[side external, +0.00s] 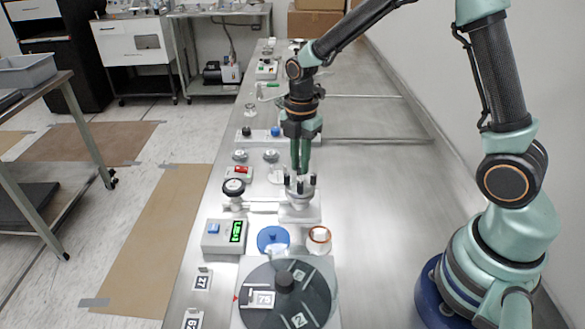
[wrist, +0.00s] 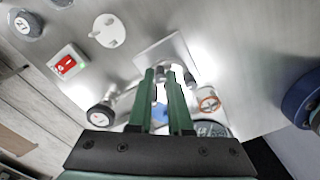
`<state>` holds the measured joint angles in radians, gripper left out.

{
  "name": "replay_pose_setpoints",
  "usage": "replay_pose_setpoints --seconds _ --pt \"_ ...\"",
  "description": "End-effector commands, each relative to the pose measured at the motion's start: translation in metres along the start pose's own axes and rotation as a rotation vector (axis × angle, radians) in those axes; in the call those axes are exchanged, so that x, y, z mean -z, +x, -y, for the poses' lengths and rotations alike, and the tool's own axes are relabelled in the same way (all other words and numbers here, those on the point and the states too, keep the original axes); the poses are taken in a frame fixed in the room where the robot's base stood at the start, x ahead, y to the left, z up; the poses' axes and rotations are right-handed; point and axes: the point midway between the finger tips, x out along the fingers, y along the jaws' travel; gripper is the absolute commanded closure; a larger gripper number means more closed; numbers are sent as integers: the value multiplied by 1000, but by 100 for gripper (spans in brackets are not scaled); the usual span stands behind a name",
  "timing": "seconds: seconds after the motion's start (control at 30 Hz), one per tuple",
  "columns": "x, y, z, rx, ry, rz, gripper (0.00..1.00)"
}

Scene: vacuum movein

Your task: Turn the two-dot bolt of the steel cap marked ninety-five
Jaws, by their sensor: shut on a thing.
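A round steel cap (side external: 300,191) sits on a steel fitting on the bench, with several dark upright bolts around its rim. My gripper (side external: 300,172) points straight down over this cap, its green fingers at the bolts. In the wrist view my gripper (wrist: 161,72) has its fingertips close together, shut on one bolt, which the fingers mostly hide. Another dark bolt (wrist: 190,80) stands free just right of the fingers. The number on the cap and the dots by the bolts cannot be read, so I cannot tell which bolt is held.
A red switch (side external: 239,173) sits behind.

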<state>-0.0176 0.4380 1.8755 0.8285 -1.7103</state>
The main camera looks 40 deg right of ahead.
Motion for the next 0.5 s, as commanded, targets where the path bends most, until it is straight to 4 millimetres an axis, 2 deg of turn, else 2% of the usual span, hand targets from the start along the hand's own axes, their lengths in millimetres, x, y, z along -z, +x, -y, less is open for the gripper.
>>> replay_pose_setpoints --seconds 0.13,0.4,0.43,0.5 --pt "0 0 0 0 66 0 100" --pt "0 -1 0 -1 74 0 100" --pt "0 -1 0 -1 74 0 79" --pt "0 -1 0 -1 74 0 52"
